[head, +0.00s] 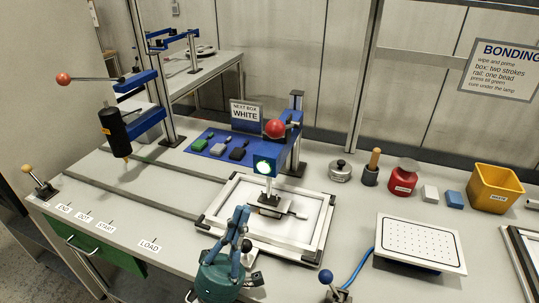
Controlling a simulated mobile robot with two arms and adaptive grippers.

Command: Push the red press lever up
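A press with a blue head (291,131) stands behind a framed white panel. A red ball knob (275,128), apparently its lever end, sits at the front of the head, seen nearly end-on. A second red ball (63,79) ends a roughly level rod on the dispenser at the left. My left gripper (242,212), with blue fingers and a teal body, is in front of the press and lower in the picture, apart from both red balls. Its finger opening is not clear from behind. My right gripper is not in view.
The framed panel (222,207) lies under the press, with a round lit lamp (264,166) above it. A black dispenser cylinder (113,131) hangs at the left. A blue-knobbed lever (326,276) stands at the front edge, near a white perforated plate (420,243). A yellow bin (494,188) is at the right.

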